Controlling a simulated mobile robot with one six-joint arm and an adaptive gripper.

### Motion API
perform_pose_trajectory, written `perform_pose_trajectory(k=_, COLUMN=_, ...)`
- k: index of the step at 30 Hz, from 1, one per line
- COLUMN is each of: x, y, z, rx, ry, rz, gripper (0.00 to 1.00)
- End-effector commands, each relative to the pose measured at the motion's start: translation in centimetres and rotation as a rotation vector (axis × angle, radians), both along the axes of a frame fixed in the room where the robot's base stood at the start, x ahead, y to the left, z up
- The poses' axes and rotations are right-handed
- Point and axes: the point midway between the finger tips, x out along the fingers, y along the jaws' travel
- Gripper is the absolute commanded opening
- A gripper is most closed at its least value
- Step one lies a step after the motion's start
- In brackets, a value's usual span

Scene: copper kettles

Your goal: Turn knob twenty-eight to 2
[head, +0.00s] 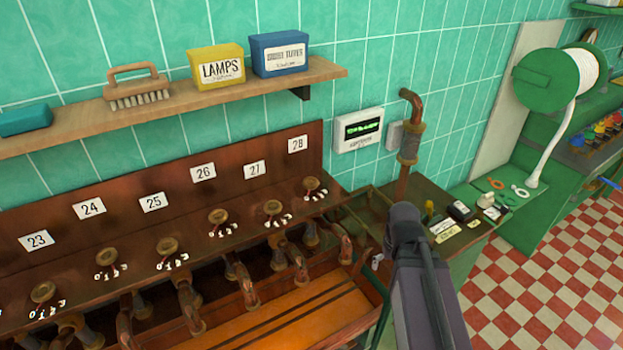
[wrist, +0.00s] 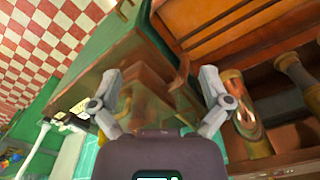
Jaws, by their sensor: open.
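Knob twenty-eight (head: 311,184) is a small brass knob on the wooden panel. It is the rightmost of the row, below the white label 28 (head: 298,144). Small white scale marks sit just under it, too small to read, and I cannot tell where the knob points. My gripper (wrist: 160,85) is open and empty in the wrist view, its two fingers spread apart. In the head view my dark arm hides most of the gripper; it is to the right of and below the knob, apart from it. I cannot make out the knob in the wrist view.
More knobs with labels run leftward, such as knob 27 (head: 273,208). Copper spouts (head: 298,265) stick out below, above a wooden trough (head: 285,325). A shelf (head: 150,108) with boxes hangs above. A copper pipe (head: 409,140) rises right of the panel. Checkered floor (head: 550,290) is open at right.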

Motion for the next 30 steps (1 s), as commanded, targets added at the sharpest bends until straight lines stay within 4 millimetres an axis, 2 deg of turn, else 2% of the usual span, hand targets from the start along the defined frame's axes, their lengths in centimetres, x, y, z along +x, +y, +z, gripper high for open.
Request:
perform_pose_trajectory(k=5, x=2.5, y=1.5, z=2.7, rx=0.005, ry=-0.035, rz=0.037, gripper=1.00)
perform_pose_trajectory(k=11, x=6.5, y=4.6, z=6.5, rx=0.016, ry=-0.099, rz=0.110, gripper=1.00)
perform_pose_trajectory(k=24, x=15.4, y=13.5, z=15.7, rx=0.049, ry=-0.260, rz=0.274, gripper=1.00)
perform_pose_trajectory(k=30, x=18.4, y=17.6, z=19.3, rx=0.066, ry=-0.325, rz=0.337, gripper=1.00)
